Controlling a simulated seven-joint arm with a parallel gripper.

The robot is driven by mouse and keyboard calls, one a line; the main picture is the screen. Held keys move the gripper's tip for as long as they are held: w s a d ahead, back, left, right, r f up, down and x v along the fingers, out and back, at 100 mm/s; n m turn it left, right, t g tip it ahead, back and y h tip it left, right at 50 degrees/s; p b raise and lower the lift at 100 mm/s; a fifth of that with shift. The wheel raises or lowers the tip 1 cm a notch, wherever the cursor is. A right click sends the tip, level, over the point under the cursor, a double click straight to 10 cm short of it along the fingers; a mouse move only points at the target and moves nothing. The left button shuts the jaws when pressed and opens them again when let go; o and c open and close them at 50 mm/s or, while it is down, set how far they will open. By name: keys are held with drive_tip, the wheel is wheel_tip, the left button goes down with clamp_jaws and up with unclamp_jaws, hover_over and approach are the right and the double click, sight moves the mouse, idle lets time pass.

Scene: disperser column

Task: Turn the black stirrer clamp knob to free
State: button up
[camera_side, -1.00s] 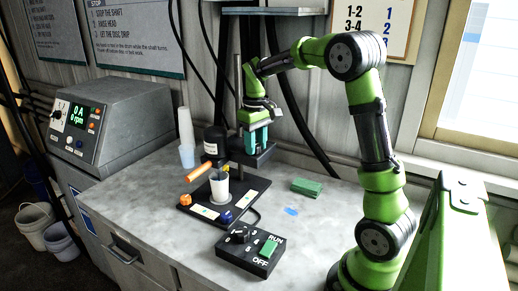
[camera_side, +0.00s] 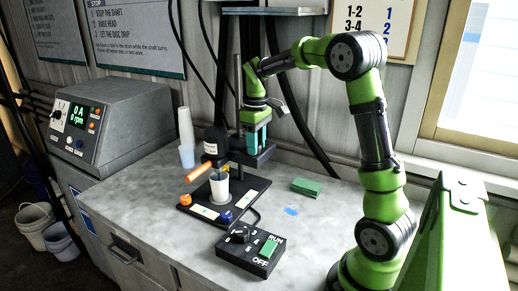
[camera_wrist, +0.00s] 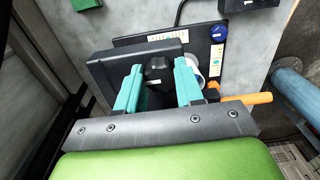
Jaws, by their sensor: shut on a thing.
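The black stirrer clamp knob (camera_wrist: 157,70) shows in the wrist view between my two teal fingers, beside the dark clamp block. My gripper (camera_wrist: 158,82) is shut on it from above. In the side view my gripper (camera_side: 257,140) points down at the clamp behind the stirrer, and its fingers hide the knob. The black stirrer head (camera_side: 215,142) is on the upright rod (camera_side: 239,95), with an orange handle (camera_side: 201,172) sticking out to the front left. I cannot read any free or locked mark near the knob.
A white cup (camera_side: 219,190) stands on the black base plate (camera_side: 190,206) below the stirrer. A control box (camera_side: 238,257) marked RUN and OFF sits in front. A green block (camera_side: 306,187) lies to the right. The display unit (camera_side: 105,125) at left reads 0 A, 0 rpm.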

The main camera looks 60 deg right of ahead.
drive_tip(key=o, duration=1)
drive_tip(key=shift+o, duration=0.2)
wheel_tip(320, 180, up, 17)
drive_tip(key=s+a+f+m+t, duration=0.1)
drive_tip(key=s+a+f+t, duration=0.1)
drive_tip(key=a, duration=0.5)
drive_tip(key=s+a+f+m+t+y, duration=0.1)
drive_tip(key=s+a+f+t, duration=0.1)
drive_tip(key=s+a+f, duration=0.3)
drive_tip(key=s+a+f+m+t+y, duration=0.1)
drive_tip(key=s+a+f+m+t, duration=0.1)
drive_tip(key=s+a, duration=0.5)
wheel_tip(320, 180, down, 2)
drive_tip(key=shift+a+f+t, duration=0.2)
drive_tip(key=shift+a+t, duration=0.4)
drive_tip(key=shift+a, duration=0.55)
